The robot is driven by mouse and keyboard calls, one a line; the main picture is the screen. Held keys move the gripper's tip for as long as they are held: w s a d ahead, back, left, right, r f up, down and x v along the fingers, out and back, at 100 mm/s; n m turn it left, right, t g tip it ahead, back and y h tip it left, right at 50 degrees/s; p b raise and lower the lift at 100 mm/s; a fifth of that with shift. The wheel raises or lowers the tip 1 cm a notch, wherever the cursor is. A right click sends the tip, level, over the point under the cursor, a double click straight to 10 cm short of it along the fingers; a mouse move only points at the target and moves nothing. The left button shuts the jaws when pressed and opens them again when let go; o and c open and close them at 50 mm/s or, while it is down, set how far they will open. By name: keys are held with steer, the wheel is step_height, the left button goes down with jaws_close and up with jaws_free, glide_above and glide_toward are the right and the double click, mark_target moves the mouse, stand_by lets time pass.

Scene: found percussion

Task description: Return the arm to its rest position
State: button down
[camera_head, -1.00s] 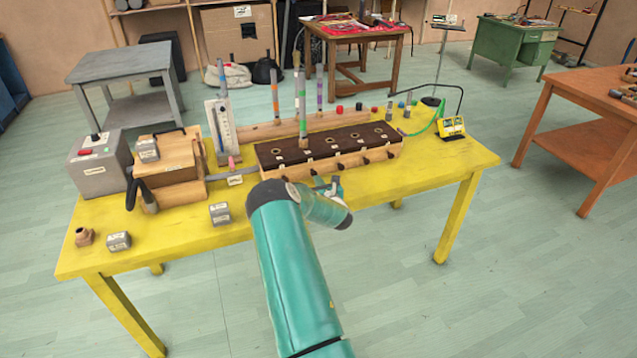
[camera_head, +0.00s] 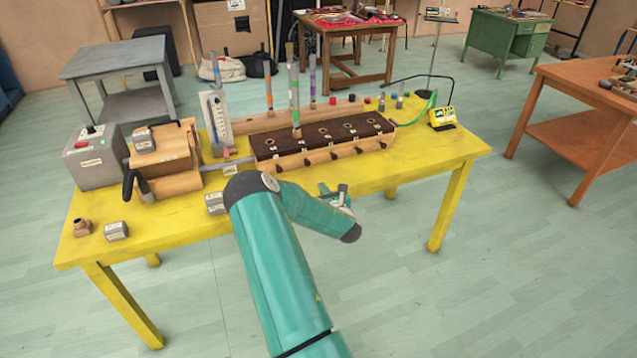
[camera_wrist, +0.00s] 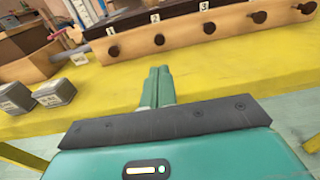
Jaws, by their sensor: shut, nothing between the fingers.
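My teal arm reaches up from the bottom of the head view and bends to the right in front of the yellow table (camera_head: 395,183). My gripper (camera_wrist: 159,72) shows in the wrist view with its two fingers together and nothing between them. It points toward the table's front edge and the wooden base with dark knobs beyond it. In the head view the forearm hides most of the gripper, so its fingertips are not clear there. The gripper appears apart from the long dark-topped wooden block (camera_head: 318,140).
Grey labelled blocks (camera_head: 117,230) stand along the table's front left, close to the arm. A wooden box with a crank (camera_head: 166,165) and a grey box (camera_head: 94,160) are at left. Upright tubes (camera_head: 294,100) rise behind.

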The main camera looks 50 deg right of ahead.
steer(key=shift+s+a, duration=0.15)
steer(key=w+a+r+m+g, duration=0.2)
steer(key=w+a+r+m, duration=0.15)
steer(key=r+m, duration=0.3)
steer(key=w+a+r+m+g, duration=0.2)
steer(key=w+a+r+m, duration=0.1)
steer(key=a+r+m, duration=0.3)
steer(key=a+r+m+g+y, duration=0.1)
steer(key=a+r+m+y, duration=0.1)
steer(key=a+r+m, duration=0.5)
steer(key=a+r+m+y, duration=0.2)
steer(key=a+r+m, duration=0.1)
steer(key=a, duration=0.8)
steer(key=s+a+r+m+g+y, duration=0.1)
steer(key=s+a+r+m+y, duration=0.15)
steer(key=s+a, duration=0.4)
steer(key=s+a+r+m+g+y, duration=0.1)
steer(key=s+a+r, duration=0.2)
steer(key=a, duration=0.7)
steer(key=s+a+r+m+g+y, duration=0.1)
steer(key=s+a+m+g, duration=0.1)
steer(key=s+a, duration=0.8)
steer(key=s+m, duration=0.1)
steer(key=s, duration=0.3)
steer(key=shift+a+r+m+y, duration=0.15)
steer(key=shift+a+m+y, duration=0.1)
steer(key=shift+m+y, duration=0.1)
